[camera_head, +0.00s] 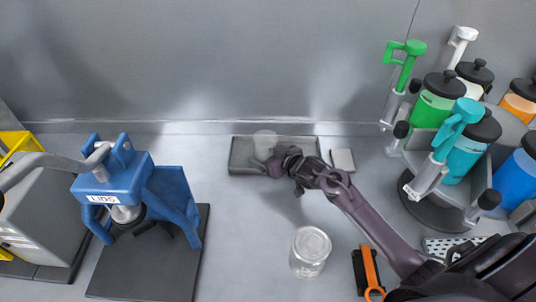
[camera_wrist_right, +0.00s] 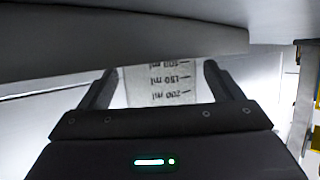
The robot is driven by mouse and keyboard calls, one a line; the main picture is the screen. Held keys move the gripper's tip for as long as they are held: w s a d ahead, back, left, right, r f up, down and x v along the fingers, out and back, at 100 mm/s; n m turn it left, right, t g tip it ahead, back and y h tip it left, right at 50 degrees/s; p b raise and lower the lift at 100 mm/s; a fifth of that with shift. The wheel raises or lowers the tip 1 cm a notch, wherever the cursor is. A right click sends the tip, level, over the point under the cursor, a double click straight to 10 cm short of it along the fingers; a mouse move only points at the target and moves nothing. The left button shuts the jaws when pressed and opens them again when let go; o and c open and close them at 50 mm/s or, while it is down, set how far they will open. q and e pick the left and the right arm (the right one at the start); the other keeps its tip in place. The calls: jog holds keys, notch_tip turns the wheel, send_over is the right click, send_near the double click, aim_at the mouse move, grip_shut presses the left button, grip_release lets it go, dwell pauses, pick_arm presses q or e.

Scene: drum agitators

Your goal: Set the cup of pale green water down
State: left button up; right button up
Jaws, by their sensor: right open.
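The cup (camera_head: 265,141) is a clear, pale beaker standing upright at the grey tray (camera_head: 240,166) near the back wall. No green tint is plain in it. In the right wrist view the cup (camera_wrist_right: 158,85) shows upside-down volume marks and sits between my two fingers. My right gripper (camera_head: 272,163) is at the cup's lower right side in the head view. In the right wrist view my right gripper (camera_wrist_right: 158,88) is open around the cup, with gaps beside it. The cup's base is hidden. My left gripper is not in view.
A clear lidded jar (camera_head: 310,251) stands in front of the tray. A blue press (camera_head: 150,190) is at left. A rack of coloured bottles (camera_head: 430,205) stands at right. A small pale block (camera_head: 343,160) and an orange-handled tool (camera_head: 371,270) lie nearby. The table's middle left is clear.

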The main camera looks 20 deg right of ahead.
jog(key=shift+r, duration=0.25)
jog(key=shift+s+d, duration=0.1)
jog(key=shift+s, duration=0.25)
jog(key=b+v, duration=0.1)
jog(key=v, duration=1)
jog(key=shift+r, duration=0.15)
jog(key=shift+s, duration=0.1)
